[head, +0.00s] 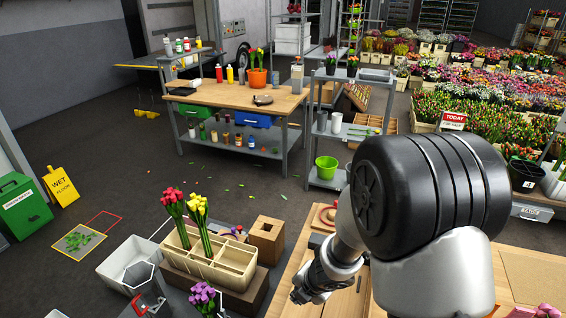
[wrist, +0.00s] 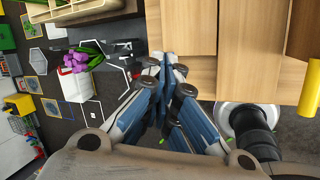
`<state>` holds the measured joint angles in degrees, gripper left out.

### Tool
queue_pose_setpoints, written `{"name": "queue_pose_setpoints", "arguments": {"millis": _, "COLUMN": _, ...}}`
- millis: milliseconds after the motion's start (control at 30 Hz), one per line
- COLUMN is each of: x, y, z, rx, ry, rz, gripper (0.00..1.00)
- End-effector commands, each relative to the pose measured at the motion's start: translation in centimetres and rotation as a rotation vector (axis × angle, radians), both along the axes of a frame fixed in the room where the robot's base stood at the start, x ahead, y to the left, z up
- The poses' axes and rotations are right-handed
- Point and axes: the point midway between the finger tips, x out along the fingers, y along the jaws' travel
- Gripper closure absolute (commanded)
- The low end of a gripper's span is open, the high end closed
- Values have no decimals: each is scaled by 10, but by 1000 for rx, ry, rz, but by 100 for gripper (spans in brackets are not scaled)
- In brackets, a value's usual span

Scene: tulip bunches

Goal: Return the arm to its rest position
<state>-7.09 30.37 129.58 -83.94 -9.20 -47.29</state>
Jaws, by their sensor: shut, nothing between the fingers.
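My gripper (head: 305,292) is in the lower middle of the head view, beside the wooden table top, with my arm bent above it. In the wrist view my gripper (wrist: 166,62) has its fingertips together with nothing between them. Red and yellow tulip bunches (head: 185,208) stand upright in a cream divided crate (head: 228,262) to the left of my gripper. A purple tulip bunch (head: 203,296) is at the bottom of the head view. It also shows in the wrist view (wrist: 76,62), by a white holder.
A wooden table (head: 285,284) lies under and beside my arm. A small wooden box (head: 266,240) stands behind the crate, and a white bin (head: 125,262) is at its left. A workbench (head: 240,97) and a grey shelf stand farther back. Open floor lies between.

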Motion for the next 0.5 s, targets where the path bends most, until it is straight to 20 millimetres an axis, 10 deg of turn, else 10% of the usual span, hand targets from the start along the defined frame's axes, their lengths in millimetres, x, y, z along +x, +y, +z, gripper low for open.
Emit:
{"name": "queue_pose_setpoints", "arguments": {"millis": 233, "x": 12, "y": -89, "z": 102, "rx": 64, "ry": -182, "rz": -755, "gripper": 100}}
{"name": "queue_pose_setpoints", "arguments": {"millis": 500, "x": -78, "y": -144, "z": 162, "rx": 329, "ry": -190, "rz": -1530, "gripper": 100}}
